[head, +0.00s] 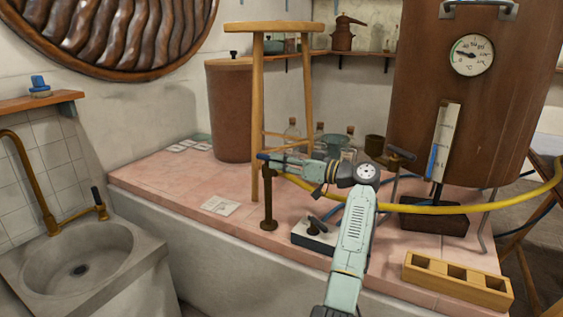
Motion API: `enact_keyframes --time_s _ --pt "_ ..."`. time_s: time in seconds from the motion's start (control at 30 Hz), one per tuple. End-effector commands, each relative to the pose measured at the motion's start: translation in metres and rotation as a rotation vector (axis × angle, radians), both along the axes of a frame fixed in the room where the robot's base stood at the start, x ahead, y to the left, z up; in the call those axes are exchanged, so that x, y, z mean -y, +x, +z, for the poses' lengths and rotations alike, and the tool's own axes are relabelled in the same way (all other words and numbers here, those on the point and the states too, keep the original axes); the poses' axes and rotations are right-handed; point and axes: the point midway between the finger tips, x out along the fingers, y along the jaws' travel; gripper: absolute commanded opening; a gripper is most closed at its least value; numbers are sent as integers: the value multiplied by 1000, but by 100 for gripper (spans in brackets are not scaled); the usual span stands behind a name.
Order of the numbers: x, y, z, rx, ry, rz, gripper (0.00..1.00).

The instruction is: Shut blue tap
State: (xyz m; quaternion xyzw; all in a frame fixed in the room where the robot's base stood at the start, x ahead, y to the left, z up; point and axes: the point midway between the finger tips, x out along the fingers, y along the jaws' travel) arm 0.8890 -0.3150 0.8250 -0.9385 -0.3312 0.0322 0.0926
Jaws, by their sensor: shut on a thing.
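The blue tap (268,211) is a short brown-brass post standing on the pink tiled counter, with a blue lever (262,156) at its top. The lever points left and looks about level. My gripper (275,160) reaches in from the right and is shut on the lever. The fingers partly hide the lever and the top of the post, so the exact contact and the valve's position are hard to tell.
A wooden stool (257,110) stands close behind the gripper. Right are a dark-handled tap (394,180), a yellow hose (440,209), a copper tank (420,100) and a wooden tray (457,282). A black-levered box (312,233) sits near my arm. The counter's left is mostly clear.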

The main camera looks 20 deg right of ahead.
Motion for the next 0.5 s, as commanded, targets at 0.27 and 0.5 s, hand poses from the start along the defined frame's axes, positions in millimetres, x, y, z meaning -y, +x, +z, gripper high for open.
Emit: enact_keyframes --time_s 0.27,0.5 --pt "-2 1 0 -1 0 1 23" --pt "-1 0 0 -1 -1 0 36"
